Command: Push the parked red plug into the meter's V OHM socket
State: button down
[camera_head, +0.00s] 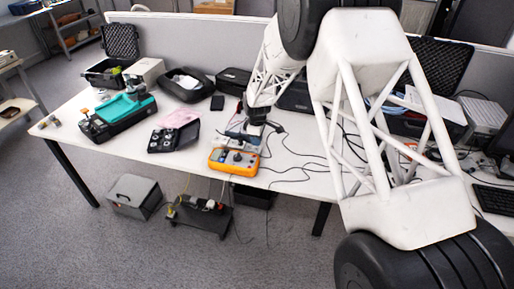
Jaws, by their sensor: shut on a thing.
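My gripper (250,130) is just above and behind the meter's right side, at the end of my white lattice arm. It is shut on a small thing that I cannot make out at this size. I cannot pick out the red plug or the V OHM socket. Whether anything touches the meter's face cannot be told. A dark bar and some pale parts lie between the gripper and the meter.
Thin black cables (290,160) run over the table right of the meter. To the left are an open black case (160,143) of small round parts, a pink sheet (180,118) and a teal device (120,112). Bare tabletop shows left of the meter.

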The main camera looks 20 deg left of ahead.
aim_at(254, 156)
jog(key=shift+r, duration=1.2)
jog(key=shift+s, duration=0.1)
jog(key=shift+s+d+r, duration=0.1)
jog(key=shift+s+r, duration=0.4)
jog(key=shift+s, duration=0.6)
jog(key=shift+s+d+r, duration=0.15)
jog(key=shift+s+r, duration=0.3)
jog(key=shift+s, duration=0.7)
jog(key=shift+s+d+r, duration=0.1)
jog(key=shift+s+r, duration=0.4)
jog(key=shift+s, duration=0.6)
jog(key=shift+f, duration=1.65)
jog(key=shift+f, duration=1.1)
dwell(0.6)
